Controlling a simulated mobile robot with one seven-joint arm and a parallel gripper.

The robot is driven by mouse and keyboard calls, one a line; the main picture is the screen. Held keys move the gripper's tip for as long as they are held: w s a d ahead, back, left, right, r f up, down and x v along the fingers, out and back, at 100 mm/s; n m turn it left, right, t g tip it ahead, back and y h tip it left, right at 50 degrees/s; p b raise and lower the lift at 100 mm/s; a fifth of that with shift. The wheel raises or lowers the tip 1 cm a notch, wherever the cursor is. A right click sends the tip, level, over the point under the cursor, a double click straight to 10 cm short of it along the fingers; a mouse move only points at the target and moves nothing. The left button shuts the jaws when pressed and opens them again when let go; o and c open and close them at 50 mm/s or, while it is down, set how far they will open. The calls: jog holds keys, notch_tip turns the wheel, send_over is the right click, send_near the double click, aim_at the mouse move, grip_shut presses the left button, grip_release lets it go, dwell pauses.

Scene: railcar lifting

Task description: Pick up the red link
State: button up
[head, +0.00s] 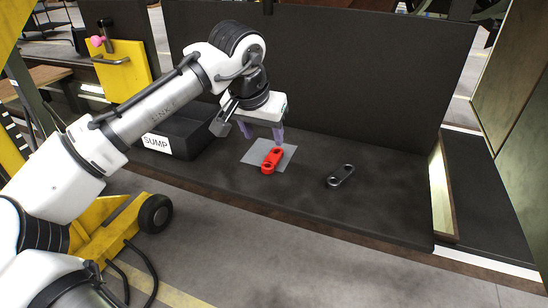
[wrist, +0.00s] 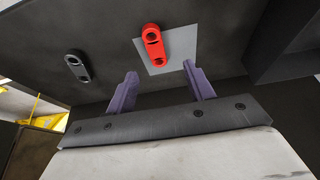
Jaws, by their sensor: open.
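The red link (head: 272,160) lies on a grey square sheet (head: 288,157) on the dark bench top. It is a short bar with a round hole at each end. My gripper (head: 262,138) is open above and just behind it, with nothing between the purple fingers. In the wrist view the red link (wrist: 153,43) lies beyond the fingertips of my gripper (wrist: 160,72), between their lines and apart from them. The grey sheet (wrist: 182,47) shows under it there.
A black link (head: 341,176) of similar shape lies to the right on the bench; the wrist view shows it at left (wrist: 77,65). A black box labelled SUMP (head: 185,139) stands left. A dark panel (head: 350,80) rises behind the bench. The bench front (head: 330,215) is clear.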

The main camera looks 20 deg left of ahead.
aim_at(272, 158)
jog(key=x, duration=0.2)
jog(key=shift+w+f, duration=0.2)
jog(key=shift+f, duration=0.1)
jog(key=shift+s+d+p+x, duration=0.15)
jog(key=shift+p+x, duration=0.3)
jog(key=shift+x, duration=0.85)
jog(key=shift+s+d+p+x, duration=0.15)
jog(key=shift+p+x, duration=0.25)
jog(key=shift+x, duration=0.95)
jog(key=shift+w, duration=0.1)
jog(key=shift+c, duration=0.3)
grip_shut()
